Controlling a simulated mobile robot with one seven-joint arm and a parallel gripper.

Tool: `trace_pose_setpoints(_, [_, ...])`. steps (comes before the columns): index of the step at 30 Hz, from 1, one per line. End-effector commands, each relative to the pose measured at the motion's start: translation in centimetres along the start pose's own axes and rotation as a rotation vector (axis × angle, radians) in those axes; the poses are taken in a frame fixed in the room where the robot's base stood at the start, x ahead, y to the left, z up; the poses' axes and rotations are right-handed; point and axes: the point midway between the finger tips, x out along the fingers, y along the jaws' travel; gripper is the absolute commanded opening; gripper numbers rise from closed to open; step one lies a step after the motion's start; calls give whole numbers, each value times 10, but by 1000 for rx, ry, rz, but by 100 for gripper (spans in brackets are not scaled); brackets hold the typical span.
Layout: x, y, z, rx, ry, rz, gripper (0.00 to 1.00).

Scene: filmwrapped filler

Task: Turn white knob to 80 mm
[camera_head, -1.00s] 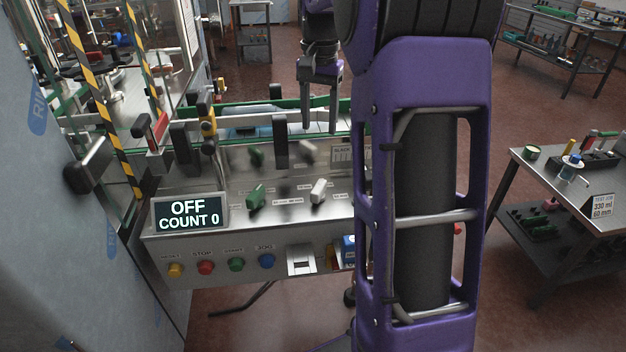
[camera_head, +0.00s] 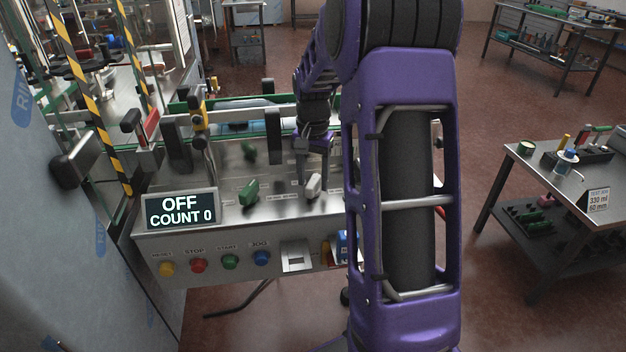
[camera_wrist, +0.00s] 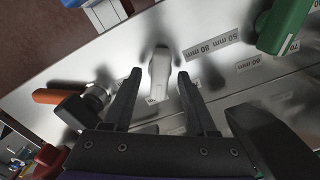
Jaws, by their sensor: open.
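The white knob (camera_head: 313,186) stands on the sloped metal panel, right of a green knob (camera_head: 249,192). In the wrist view the white knob (camera_wrist: 160,66) lies between the two dark fingers of my gripper (camera_wrist: 160,75). The fingers are open, with a gap visible on either side of the knob. A printed label (camera_wrist: 211,43) reading "50 mm 80 mm" is beside it. I cannot tell which mark the knob points at. In the head view my gripper (camera_head: 314,172) is just above and around the knob, partly covering it.
A display (camera_head: 180,210) reads OFF, COUNT 0. Coloured push buttons (camera_head: 230,262) line the panel front. In the wrist view a green knob (camera_wrist: 284,22) is at upper right and an orange-handled part (camera_wrist: 60,96) at left. A sign (camera_head: 599,200) on the right table reads 330 ml, 60 mm.

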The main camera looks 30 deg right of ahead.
Motion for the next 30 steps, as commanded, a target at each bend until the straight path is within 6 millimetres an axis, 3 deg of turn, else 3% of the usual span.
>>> trace_pose_setpoints(10, [4,0,0,0,0,0,56])
trace_pose_setpoints(19, [4,0,0,0,0,-1,2])
trace_pose_setpoints(30, [3,0,0,-13,0,-1,0])
